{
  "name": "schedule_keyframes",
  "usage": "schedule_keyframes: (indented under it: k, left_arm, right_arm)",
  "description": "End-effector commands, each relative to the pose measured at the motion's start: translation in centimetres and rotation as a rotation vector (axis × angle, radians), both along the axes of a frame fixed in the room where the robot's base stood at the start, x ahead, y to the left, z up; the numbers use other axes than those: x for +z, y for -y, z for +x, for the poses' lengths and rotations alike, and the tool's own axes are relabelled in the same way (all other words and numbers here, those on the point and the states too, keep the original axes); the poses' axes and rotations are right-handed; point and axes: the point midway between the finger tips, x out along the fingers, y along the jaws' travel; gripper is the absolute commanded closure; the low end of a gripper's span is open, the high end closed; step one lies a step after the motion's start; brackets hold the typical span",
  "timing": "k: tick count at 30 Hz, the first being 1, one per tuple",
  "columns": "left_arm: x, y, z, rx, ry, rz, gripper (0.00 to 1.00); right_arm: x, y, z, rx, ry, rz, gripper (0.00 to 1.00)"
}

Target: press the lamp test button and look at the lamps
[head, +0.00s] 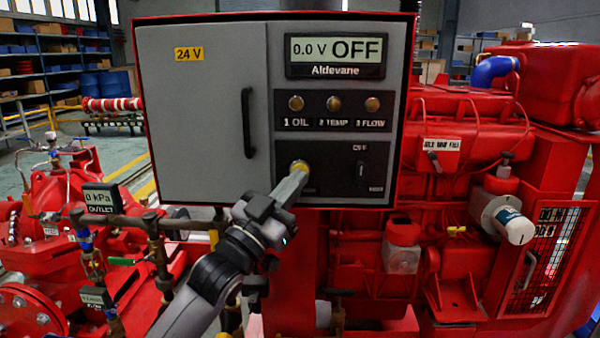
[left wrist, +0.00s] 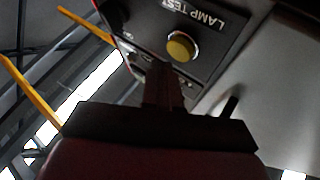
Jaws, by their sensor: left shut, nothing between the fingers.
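The grey control panel (head: 200,110) with a red frame faces me in the head view. Its display (head: 335,56) reads 0.0 V OFF. Below it are three lamps, OIL (head: 296,103), TEMP (head: 334,103) and FLOW (head: 372,104); all look dull amber, and I cannot tell that any is lit. The yellow lamp test button (left wrist: 181,47) shows in the left wrist view under its LAMP TEST label. My left gripper (head: 298,170) is shut and empty, its tip at the button in the head view and partly covering it. The wrist view does not settle whether they touch. My right gripper is not seen.
A selector switch (head: 361,173) sits right of the button on the panel. The cabinet door handle (head: 248,122) stands out to the left. Red engine parts (head: 465,130) are to the right, and pipes with an outlet gauge (head: 102,198) are at lower left.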

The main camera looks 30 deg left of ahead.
Motion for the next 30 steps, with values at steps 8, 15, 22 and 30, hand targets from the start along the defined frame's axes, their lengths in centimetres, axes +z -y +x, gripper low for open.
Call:
schedule_keyframes:
  k: [8, 15, 22, 30]
  left_arm:
    - [0.09, -0.28, 0.47, 0.000, 0.001, 0.000, 1.00]
    - [0.00, -0.44, 0.74, 0.000, 0.000, -0.001, 1.00]
    - [0.01, -0.46, 0.76, 0.000, 0.000, 0.000, 1.00]
    - [0.05, -0.60, 1.00, 0.000, 0.001, 0.000, 1.00]
  right_arm:
    - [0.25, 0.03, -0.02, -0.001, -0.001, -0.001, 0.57]
    - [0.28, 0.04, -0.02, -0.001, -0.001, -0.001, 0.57]
    - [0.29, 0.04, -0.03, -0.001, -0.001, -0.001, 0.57]
    - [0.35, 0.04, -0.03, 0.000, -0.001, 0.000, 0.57]
